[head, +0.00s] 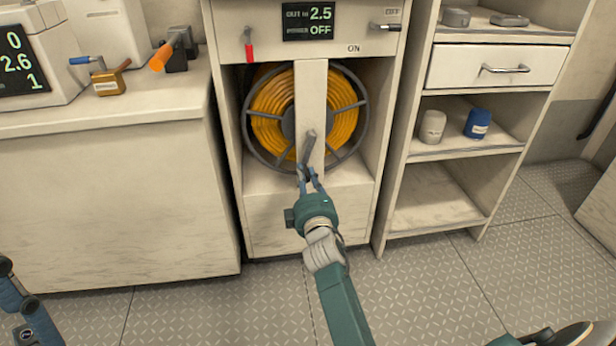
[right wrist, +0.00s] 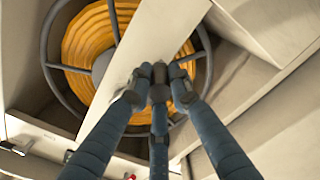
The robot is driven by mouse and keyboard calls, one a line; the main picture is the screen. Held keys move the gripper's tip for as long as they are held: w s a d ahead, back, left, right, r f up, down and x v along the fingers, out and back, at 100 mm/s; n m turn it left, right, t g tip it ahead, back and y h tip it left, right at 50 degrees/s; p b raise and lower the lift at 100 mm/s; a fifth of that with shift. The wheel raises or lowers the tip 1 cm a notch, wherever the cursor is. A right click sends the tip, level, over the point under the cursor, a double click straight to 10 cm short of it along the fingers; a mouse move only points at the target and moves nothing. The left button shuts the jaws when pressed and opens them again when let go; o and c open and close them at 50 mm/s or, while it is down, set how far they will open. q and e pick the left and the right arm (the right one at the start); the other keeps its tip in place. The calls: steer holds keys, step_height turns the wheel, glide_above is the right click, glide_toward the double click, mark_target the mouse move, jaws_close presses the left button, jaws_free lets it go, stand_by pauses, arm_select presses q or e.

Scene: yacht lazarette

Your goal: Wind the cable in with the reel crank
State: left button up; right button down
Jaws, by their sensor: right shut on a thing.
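The cable reel (head: 357,106) holds coiled orange cable (head: 268,104) inside a pale cabinet, behind a vertical post (head: 312,85). The grey reel crank (head: 309,146) is on the front of the post, low down. My right gripper (head: 308,178) is shut on the crank's handle, its blue fingers reaching up from below. In the right wrist view the fingers close around the dark grip (right wrist: 159,90), partly hiding it. Part of my left gripper (head: 22,302) shows at the lower left edge; its fingertips are not clear.
A counter (head: 110,122) stands left, open shelves (head: 440,200) right. The floor in front is clear.

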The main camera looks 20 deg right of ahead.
steer(key=shift+a+f, duration=0.1)
steer(key=shift+a, duration=0.1)
stand_by(0.3)
steer(key=c, duration=1.6)
jaws_free()
steer(key=shift+r, duration=0.2)
step_height(320, 180, up, 10)
steer(key=shift+f, duration=0.1)
